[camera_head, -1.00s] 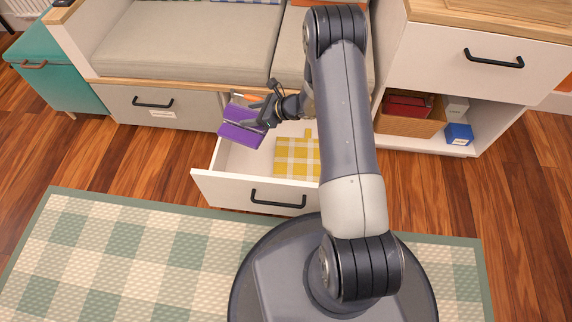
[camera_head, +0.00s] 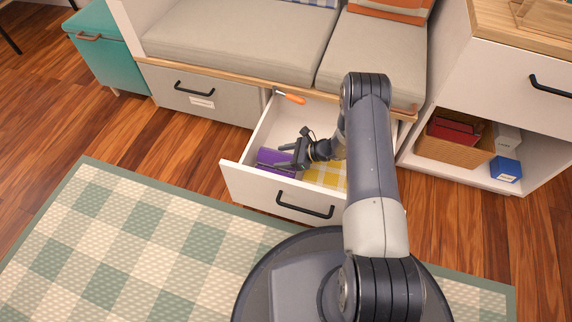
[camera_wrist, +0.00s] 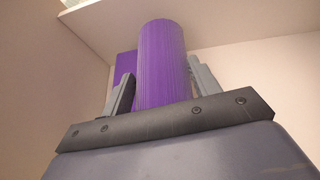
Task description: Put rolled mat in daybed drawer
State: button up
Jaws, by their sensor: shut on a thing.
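The rolled mat (camera_head: 276,162) is purple and lies low inside the open daybed drawer (camera_head: 246,183), near its front left corner. My gripper (camera_head: 287,159) reaches down into the drawer and is shut on the mat. In the wrist view the purple roll (camera_wrist: 163,65) stands between the two fingers (camera_wrist: 160,88), with pale drawer walls around it. I cannot tell whether the mat touches the drawer floor. A yellow checked cloth (camera_head: 328,175) lies in the drawer to the right, partly hidden by my arm.
An orange-handled thing (camera_head: 290,97) lies at the drawer's back. A closed grey drawer (camera_head: 200,98) is at left, the daybed seat (camera_head: 230,45) above. An open shelf at right holds a brown box (camera_head: 452,157) and blue box (camera_head: 507,169). A checked rug (camera_head: 130,235) lies in front.

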notch_tip(320, 180, down, 4)
jog(key=shift+r+b, duration=0.15)
jog(key=shift+b, duration=0.7)
jog(key=shift+r, duration=0.1)
jog(key=o, duration=1.3)
jog(key=shift+o, duration=0.2)
jog(key=shift+d+r, duration=0.15)
jog(key=shift+d, duration=0.05)
jog(key=p+v, duration=0.4)
jog(key=v, duration=0.7)
jog(key=shift+d, duration=0.2)
